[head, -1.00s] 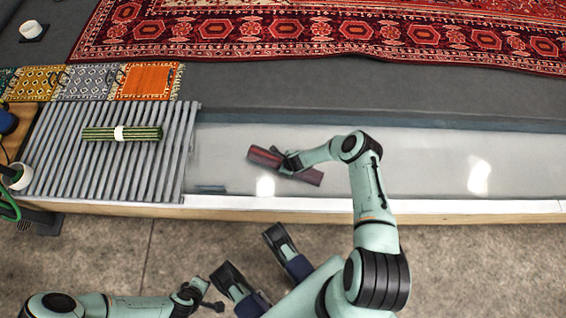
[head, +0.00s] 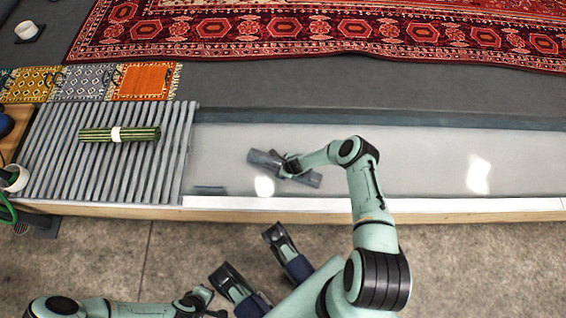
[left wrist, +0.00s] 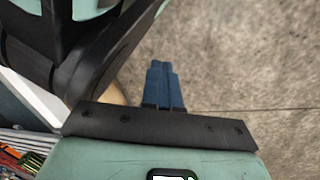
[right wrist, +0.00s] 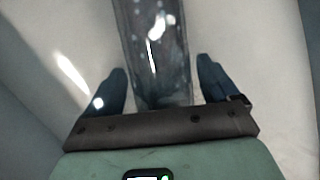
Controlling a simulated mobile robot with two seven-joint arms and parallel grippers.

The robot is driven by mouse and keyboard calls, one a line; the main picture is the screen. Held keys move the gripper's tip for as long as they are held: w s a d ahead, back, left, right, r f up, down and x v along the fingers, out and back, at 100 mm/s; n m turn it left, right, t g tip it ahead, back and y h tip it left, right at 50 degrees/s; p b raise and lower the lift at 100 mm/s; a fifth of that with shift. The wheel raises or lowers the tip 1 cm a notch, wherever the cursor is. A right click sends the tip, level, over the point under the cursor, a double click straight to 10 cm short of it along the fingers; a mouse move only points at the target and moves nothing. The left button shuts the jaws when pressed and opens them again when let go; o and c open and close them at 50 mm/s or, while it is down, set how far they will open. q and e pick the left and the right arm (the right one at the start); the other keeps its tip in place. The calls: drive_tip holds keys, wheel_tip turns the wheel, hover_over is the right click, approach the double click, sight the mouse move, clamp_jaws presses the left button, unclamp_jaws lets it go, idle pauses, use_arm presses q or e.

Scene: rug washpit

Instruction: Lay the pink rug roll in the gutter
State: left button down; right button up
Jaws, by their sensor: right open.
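A roll (head: 264,159) lies slantwise in the pale gutter (head: 420,165), in its left half. It now looks grey and glassy, with no pink showing; its outline looks see-through in the right wrist view (right wrist: 152,40). My right gripper (head: 287,166) is over the middle of the roll. Its blue fingers (right wrist: 163,85) are open, one on each side of the roll, with gaps between them and it. My left gripper (left wrist: 163,70) is shut and empty over the concrete floor, away from the gutter.
A green striped roll with a white band (head: 92,135) lies on the slatted grate (head: 60,170) left of the gutter. A white ledge (head: 440,204) edges the gutter's front. Patterned red rug (head: 330,30) lies behind. The gutter's right half is clear.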

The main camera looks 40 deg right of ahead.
use_arm(q)
drive_tip(key=w+d+r+t+p, duration=0.1)
drive_tip(key=w+r+t+p, duration=0.15)
drive_tip(key=w+r, duration=0.35)
use_arm(e)
drive_tip(key=p+v, duration=0.1)
drive_tip(key=v, duration=0.5)
drive_tip(key=shift+r, duration=0.15)
use_arm(q)
drive_tip(key=shift+m+g+h, duration=0.3)
drive_tip(key=shift+m+g, duration=0.1)
drive_tip(key=shift+g, duration=0.45)
drive_tip(key=s, duration=0.1)
drive_tip(key=s+d+r+p, duration=0.1)
drive_tip(key=s, duration=0.1)
drive_tip(key=s+d+r+p, duration=0.1)
drive_tip(key=shift+s+d+r, duration=0.1)
drive_tip(key=shift+s+r, duration=0.05)
drive_tip(key=shift+r, duration=0.05)
use_arm(e)
drive_tip(key=v, duration=0.6)
